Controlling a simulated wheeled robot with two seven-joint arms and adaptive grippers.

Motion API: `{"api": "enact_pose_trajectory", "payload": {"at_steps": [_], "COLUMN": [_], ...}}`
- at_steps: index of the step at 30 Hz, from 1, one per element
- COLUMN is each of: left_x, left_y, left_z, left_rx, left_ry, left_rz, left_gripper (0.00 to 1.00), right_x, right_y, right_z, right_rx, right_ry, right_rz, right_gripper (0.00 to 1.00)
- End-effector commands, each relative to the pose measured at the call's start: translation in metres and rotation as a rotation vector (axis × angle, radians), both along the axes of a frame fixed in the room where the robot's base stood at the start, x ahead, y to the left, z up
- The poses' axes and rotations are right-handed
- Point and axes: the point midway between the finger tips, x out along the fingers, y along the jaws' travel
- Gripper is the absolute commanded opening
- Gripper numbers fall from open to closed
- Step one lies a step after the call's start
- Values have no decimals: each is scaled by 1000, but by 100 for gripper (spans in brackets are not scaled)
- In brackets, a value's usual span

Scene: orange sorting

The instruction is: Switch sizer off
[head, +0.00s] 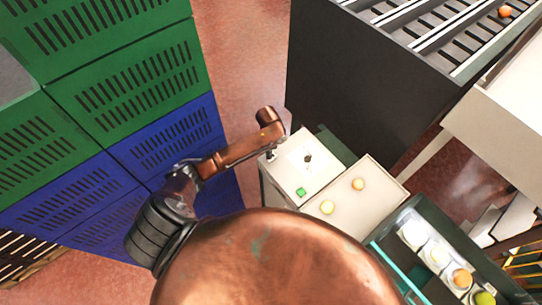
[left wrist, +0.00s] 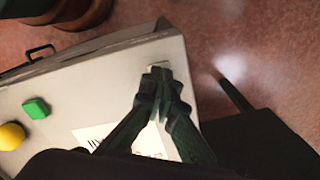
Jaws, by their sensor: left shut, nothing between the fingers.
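A pale control box (head: 285,178) stands in the middle of the head view. Its top carries a green square button (head: 300,192) and a small dark knob (head: 308,158) on a white label. The left wrist view shows the box top (left wrist: 60,88), the green button (left wrist: 36,108) and part of the label (left wrist: 90,135). My left gripper (head: 270,154) is over the box's far left corner. In the left wrist view its dark fingers (left wrist: 160,75) are shut and empty, with their tips over a small pale piece at the box edge. Contact cannot be told. My right gripper is out of view.
A dark machine with slatted rollers (head: 340,75) stands behind the box. Green crates (head: 130,85) and blue crates (head: 165,140) are stacked left. A dark tray (head: 400,245) holds fruit at lower right.

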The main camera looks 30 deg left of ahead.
Motion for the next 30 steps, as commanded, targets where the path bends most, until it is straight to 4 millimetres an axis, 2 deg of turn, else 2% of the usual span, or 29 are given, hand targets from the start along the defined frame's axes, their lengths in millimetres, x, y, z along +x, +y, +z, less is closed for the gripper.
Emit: {"api": "enact_pose_trajectory", "payload": {"at_steps": [3, 19, 30], "left_x": [0, 1, 1], "left_y": [1, 0, 1], "left_z": [13, 51, 57], "left_rx": [1, 0, 1], "left_ry": [-1, -3, -1], "left_rz": [1, 0, 1], "left_gripper": [0, 0, 0], "right_x": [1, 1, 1], "right_y": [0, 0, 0], "right_z": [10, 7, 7], "right_rx": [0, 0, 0], "right_ry": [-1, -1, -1], "right_rz": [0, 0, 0], "right_gripper": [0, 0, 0]}}
